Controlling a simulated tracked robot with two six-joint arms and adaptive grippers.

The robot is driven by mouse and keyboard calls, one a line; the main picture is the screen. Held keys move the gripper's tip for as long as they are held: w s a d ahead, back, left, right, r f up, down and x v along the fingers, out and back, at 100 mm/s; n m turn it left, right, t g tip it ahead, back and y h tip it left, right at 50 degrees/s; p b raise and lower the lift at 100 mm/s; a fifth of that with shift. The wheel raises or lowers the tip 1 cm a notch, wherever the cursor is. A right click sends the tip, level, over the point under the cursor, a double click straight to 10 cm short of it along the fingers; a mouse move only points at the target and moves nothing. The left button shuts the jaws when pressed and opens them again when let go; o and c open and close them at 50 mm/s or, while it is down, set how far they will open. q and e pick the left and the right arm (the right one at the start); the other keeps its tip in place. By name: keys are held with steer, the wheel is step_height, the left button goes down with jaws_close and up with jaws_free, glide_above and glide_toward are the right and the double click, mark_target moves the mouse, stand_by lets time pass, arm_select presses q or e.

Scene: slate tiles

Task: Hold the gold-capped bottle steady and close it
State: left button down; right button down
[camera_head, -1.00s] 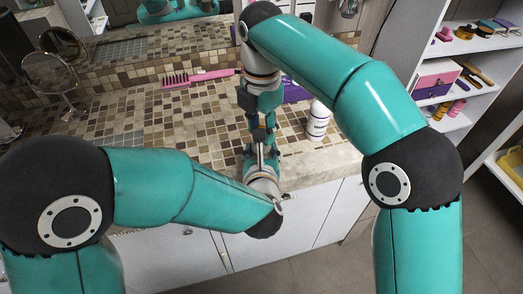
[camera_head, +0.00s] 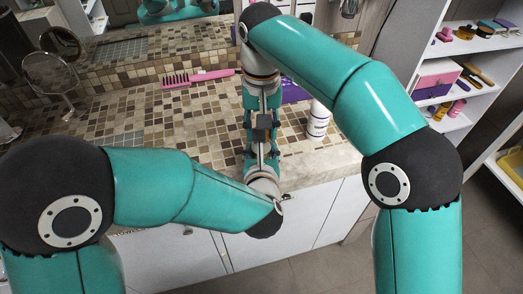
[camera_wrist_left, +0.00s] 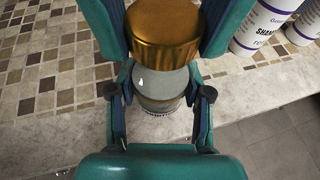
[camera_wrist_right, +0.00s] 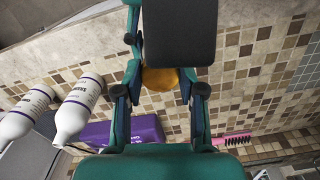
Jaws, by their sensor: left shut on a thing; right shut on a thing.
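The bottle (camera_wrist_left: 165,83) has a pale, glassy body and a ribbed gold cap (camera_wrist_left: 163,32). My left gripper (camera_wrist_left: 158,98) is shut around the body and keeps it upright by the counter's front edge. My right gripper (camera_head: 263,108) comes down from above in line with the left gripper (camera_head: 263,155) and is shut on the cap. The cap shows between its fingers in the right wrist view (camera_wrist_right: 160,80). In the head view the grippers hide the bottle. Cap and body look lined up; how tightly they meet I cannot tell.
White shampoo bottles (camera_wrist_right: 78,107) stand close by on the counter, one beside the grippers in the head view (camera_head: 317,122). A purple box (camera_wrist_right: 145,130) and a pink hairbrush (camera_head: 198,77) lie further back. The tiled counter (camera_head: 180,130) left of the grippers is clear.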

steer(key=m, duration=0.4)
steer(key=shift+w+m, duration=0.1)
steer(key=shift+m, duration=0.2)
steer(key=m, duration=0.4)
steer(key=c, duration=0.7)
jaws_free()
steer(key=shift+r, duration=0.1)
steer(key=shift+r, duration=2.15)
steer(key=shift+c, duration=0.2)
